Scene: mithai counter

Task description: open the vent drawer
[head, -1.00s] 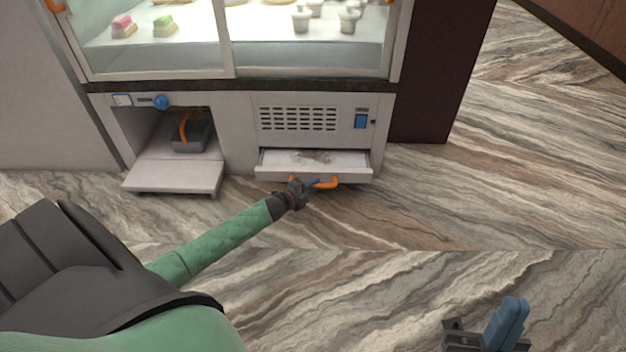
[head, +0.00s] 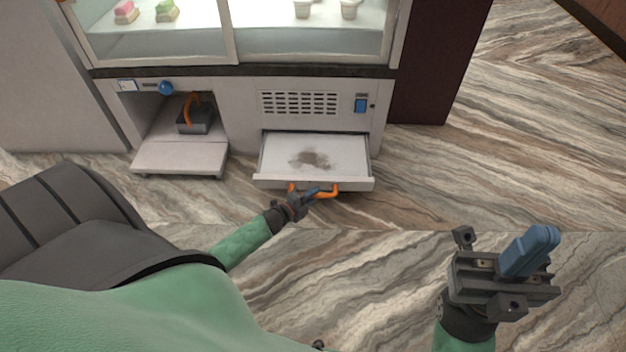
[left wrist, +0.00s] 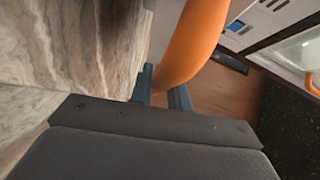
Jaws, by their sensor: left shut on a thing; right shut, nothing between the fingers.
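The vent drawer (head: 285,155) is a shallow white tray pulled well out of the cabinet front, below the vent slots (head: 299,103). A dark grey patch (head: 311,159) lies on its floor. Its orange handle (head: 329,192) runs along the drawer front. My left gripper (head: 311,194) is shut on the handle near its left part. In the left wrist view the orange handle (left wrist: 192,40) passes between the blue fingers. My right gripper (head: 526,256) is shut and empty, at the lower right over the floor, away from the drawer.
A display case with sweets (head: 167,11) and white cups (head: 350,9) stands above the cabinet. Left of the drawer, an open bay holds a dark box (head: 194,118) with an orange handle; a low flap (head: 180,158) sticks out below. The floor in front is clear.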

